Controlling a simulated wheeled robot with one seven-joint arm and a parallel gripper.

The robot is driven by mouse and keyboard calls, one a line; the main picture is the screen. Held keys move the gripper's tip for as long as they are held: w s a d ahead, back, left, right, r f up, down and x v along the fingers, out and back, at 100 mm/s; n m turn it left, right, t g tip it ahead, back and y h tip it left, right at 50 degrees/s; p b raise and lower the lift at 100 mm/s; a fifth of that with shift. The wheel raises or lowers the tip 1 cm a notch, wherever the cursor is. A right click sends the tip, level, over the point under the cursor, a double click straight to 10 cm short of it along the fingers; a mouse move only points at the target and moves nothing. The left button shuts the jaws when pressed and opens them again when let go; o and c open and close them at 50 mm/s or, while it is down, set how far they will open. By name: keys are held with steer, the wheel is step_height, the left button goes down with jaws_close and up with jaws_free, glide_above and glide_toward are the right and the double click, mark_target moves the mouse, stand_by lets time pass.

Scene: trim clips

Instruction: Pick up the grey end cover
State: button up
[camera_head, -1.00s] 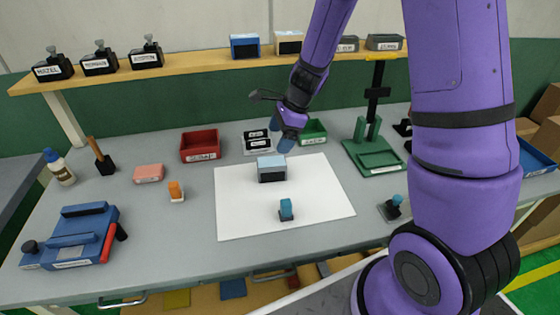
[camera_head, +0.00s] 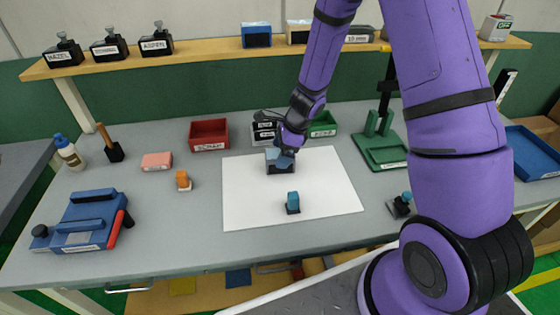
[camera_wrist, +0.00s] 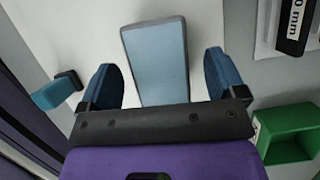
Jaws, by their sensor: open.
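The grey end cover appears to be the pale blue-grey top of a dark-sided block (camera_head: 281,169) on the white sheet (camera_head: 330,185). In the wrist view its flat grey face (camera_wrist: 157,62) lies between my two blue fingers. My gripper (camera_head: 285,157) is just above or around the block in the head view, covering part of it. In the wrist view my gripper (camera_wrist: 163,75) is open, with a visible gap on each side of the block. I cannot tell how far down the fingers reach.
A small teal-topped piece (camera_head: 292,202) stands nearer on the sheet. Behind are a red bin (camera_head: 208,134), a green bin (camera_head: 323,124) and black labelled boxes (camera_head: 264,131). A green stand (camera_head: 380,150) is to the right. The sheet's left half is clear.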

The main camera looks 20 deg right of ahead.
steer(key=shift+x, duration=1.45)
steer(key=shift+f, duration=0.25)
steer(key=c, duration=1.1)
steer(key=shift+o, duration=0.2)
steer(key=shift+r, duration=0.1)
